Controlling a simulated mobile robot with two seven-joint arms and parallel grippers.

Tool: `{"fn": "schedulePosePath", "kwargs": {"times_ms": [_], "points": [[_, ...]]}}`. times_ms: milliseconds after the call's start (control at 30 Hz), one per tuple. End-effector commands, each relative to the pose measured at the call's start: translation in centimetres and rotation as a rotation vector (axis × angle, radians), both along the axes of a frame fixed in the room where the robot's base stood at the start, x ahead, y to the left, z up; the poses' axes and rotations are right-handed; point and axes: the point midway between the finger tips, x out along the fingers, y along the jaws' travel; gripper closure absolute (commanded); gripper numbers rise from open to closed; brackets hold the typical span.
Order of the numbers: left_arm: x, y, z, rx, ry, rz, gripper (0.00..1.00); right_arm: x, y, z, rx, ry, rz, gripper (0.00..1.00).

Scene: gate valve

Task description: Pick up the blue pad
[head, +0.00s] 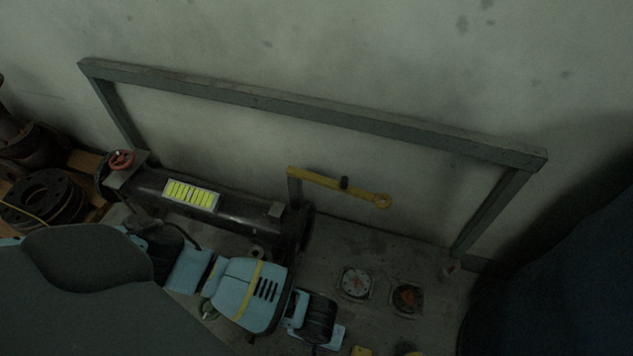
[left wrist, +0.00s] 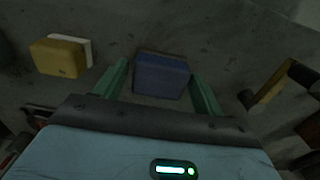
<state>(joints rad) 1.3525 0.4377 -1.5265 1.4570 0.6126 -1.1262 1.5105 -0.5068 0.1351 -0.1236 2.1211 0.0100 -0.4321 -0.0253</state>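The blue pad (left wrist: 161,76) is a small dark blue block on the grey floor in the left wrist view. My left gripper (left wrist: 159,80) has its two green fingers spread, one on each side of the pad. A narrow gap shows at the left finger; the right finger is very close to the pad, and I cannot tell if it touches. In the head view my left arm comes in from the left, its fingers are hidden, and the blue pad cannot be made out. My right gripper is not in view.
A yellow block with a white backing (left wrist: 58,57) lies left of the pad. A black pipe (head: 238,208) with a red handwheel (head: 121,160), a yellow lever (head: 340,186) and a grey rail frame (head: 300,108) stand by the wall. Two round gauges (head: 355,283) lie on the floor.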

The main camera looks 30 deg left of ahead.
Motion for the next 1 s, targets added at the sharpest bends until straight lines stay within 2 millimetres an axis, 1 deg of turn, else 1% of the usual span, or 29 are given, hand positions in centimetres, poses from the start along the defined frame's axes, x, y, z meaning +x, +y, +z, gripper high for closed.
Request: {"fn": "schedulePosePath", "kwargs": {"times_ms": [33,200,267,300,500,667,867,1000], "points": [[0.0,0.0,0.0,0.000,0.000,0.000,0.37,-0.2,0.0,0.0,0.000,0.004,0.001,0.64],[0.0,0.0,0.0,0.000,0.000,0.000,0.59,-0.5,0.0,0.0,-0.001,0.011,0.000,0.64],[0.0,0.0,0.0,0.000,0.000,0.000,0.67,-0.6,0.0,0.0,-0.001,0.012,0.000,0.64],[0.0,0.0,0.0,0.000,0.000,0.000,0.69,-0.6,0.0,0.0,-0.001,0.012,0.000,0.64],[0.0,0.0,0.0,0.000,0.000,0.000,0.69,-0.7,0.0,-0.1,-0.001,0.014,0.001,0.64],[-0.1,0.0,0.4,0.000,0.001,0.000,0.69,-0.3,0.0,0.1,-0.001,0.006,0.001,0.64],[0.0,0.0,2.0,-0.002,-0.002,0.001,0.69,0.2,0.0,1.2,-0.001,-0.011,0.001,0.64],[0.0,0.0,3.9,-0.002,-0.002,0.002,0.69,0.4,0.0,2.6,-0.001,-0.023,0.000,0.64]]}}
